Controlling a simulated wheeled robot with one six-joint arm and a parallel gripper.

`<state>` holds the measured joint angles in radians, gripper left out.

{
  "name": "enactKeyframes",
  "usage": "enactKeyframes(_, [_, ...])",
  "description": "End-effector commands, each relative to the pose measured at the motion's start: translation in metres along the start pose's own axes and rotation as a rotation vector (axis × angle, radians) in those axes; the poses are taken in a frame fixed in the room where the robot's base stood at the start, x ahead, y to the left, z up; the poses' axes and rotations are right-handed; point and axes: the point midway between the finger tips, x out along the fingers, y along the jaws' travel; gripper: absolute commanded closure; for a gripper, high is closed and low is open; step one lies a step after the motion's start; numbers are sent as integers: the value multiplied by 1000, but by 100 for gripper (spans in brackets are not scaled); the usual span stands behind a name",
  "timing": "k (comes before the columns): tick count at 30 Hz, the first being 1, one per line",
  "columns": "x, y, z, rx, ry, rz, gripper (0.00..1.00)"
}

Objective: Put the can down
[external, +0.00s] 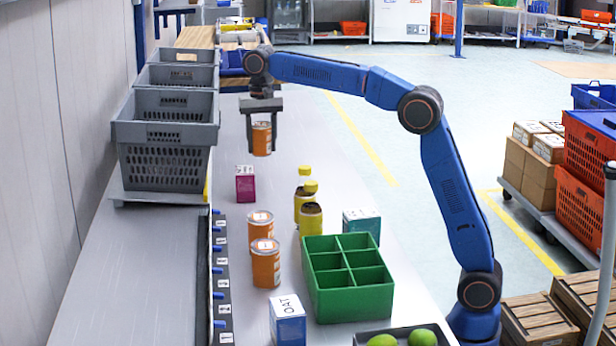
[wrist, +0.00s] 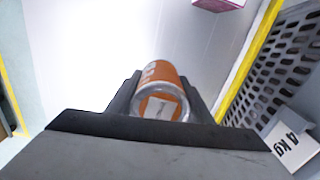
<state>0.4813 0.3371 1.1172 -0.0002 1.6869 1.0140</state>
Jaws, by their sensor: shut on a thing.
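My gripper (external: 262,145) is shut on an orange can (external: 261,138) with a silver rim, in the upper middle of the external view. The can hangs upright between the two fingers, and it seems to be above the grey table (external: 160,260). In the wrist view the can (wrist: 163,75) sits between the dark fingers, its rim and a pale label towards the camera. Two similar orange cans, a nearer one (external: 265,265) and a farther one (external: 260,225), stand on the table.
A magenta box (external: 245,184) stands below the gripper. Grey crates (external: 165,165) line the left. Yellow bottles (external: 311,220), a teal box (external: 361,224), a green divided crate (external: 335,300) and an oat box (external: 287,322) stand nearer. Bare table lies around the magenta box.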

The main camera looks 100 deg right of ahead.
Motion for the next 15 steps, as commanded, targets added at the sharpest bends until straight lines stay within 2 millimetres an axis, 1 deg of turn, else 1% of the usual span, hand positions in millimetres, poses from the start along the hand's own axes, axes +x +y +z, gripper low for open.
enactKeyframes(1, [-7,-1,-1,0,1,-2,86])
enactKeyframes(3, [-15,-1,0,0,1,-1,86])
enactKeyframes(11, [-31,0,0,0,1,-1,86])
enactKeyframes(15, [-47,-1,0,0,1,-3,86])
